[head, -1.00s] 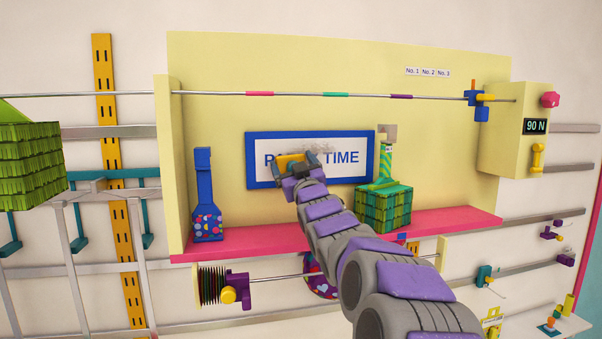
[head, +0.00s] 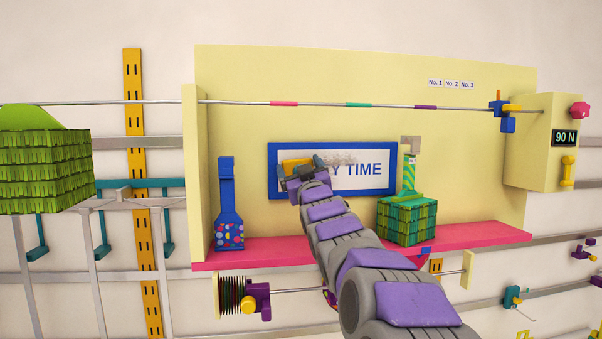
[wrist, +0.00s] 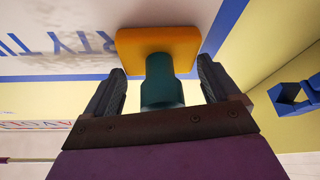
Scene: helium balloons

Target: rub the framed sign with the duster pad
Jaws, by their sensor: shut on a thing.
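The framed sign (head: 378,184), white with a blue frame and blue lettering, is upright on the pale yellow back panel. Its left letters are hidden behind my gripper. A greyish smudgy patch (head: 338,160) shows near its upper middle. My gripper (head: 302,168) is in front of the sign's left part. In the wrist view my gripper (wrist: 160,85) is shut on the teal handle of the duster pad (wrist: 158,42). The pad's orange head lies over the sign's white face (wrist: 85,25), close to the blue frame. It looks to be at the surface, but I cannot tell whether it touches.
A pink shelf (head: 290,249) runs below the sign. A blue dotted bottle shape (head: 229,220) stands left, a green woven box (head: 403,222) right. A rod (head: 310,104) with sliders crosses above. A green fringed block (head: 40,170) is far left.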

